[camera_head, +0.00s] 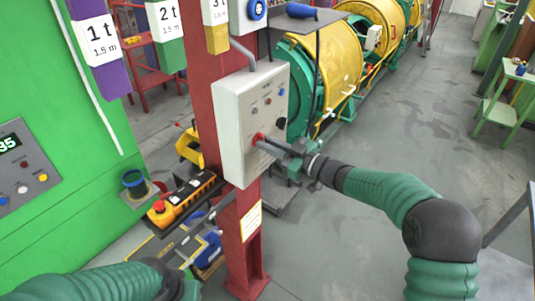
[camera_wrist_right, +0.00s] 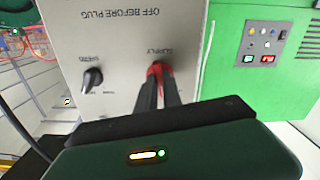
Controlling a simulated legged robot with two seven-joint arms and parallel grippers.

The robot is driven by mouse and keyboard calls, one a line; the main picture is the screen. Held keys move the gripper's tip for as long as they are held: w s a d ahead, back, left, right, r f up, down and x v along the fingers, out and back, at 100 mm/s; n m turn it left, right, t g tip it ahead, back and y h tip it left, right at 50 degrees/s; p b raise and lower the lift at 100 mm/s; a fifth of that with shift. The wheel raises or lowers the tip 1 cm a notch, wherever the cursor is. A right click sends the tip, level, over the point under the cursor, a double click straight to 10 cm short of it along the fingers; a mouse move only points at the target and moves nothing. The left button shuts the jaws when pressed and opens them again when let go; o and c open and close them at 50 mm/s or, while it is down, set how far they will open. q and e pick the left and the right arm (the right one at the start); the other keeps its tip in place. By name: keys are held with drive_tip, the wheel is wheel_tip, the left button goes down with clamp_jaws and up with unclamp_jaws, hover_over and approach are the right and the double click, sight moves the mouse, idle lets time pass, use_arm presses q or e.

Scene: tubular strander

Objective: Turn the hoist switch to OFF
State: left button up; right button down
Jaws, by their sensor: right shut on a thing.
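A light grey control box (camera_head: 250,115) is fixed to a red column. It has a red switch (camera_head: 257,138) at its lower left, which also shows in the right wrist view (camera_wrist_right: 158,68) at an upside-down label reading SUPPLY. My right gripper (camera_head: 268,144) has its two dark fingers shut on this red switch; they show in the right wrist view (camera_wrist_right: 158,80). The fingers hide much of the switch, so I cannot read its position. I see no label reading hoist.
A black knob (camera_wrist_right: 93,78) sits beside the red switch. A blue rotary knob (camera_head: 256,9) is on a box above. The green cabinet (camera_head: 60,120) stands at left. Grey floor (camera_head: 400,130) is clear at right.

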drive_tip(key=shift+f+n+b, duration=0.15)
drive_tip(key=shift+n+b, duration=1.5)
drive_tip(key=shift+f+n+b, duration=0.15)
drive_tip(key=shift+n+b, duration=1.5)
drive_tip(key=c, duration=1.5)
unclamp_jaws()
drive_tip(key=shift+r, duration=0.1)
drive_tip(key=shift+d, duration=0.1)
drive_tip(key=shift+r, duration=0.1)
drive_tip(key=b+v, duration=0.3)
drive_tip(key=v, duration=1.4)
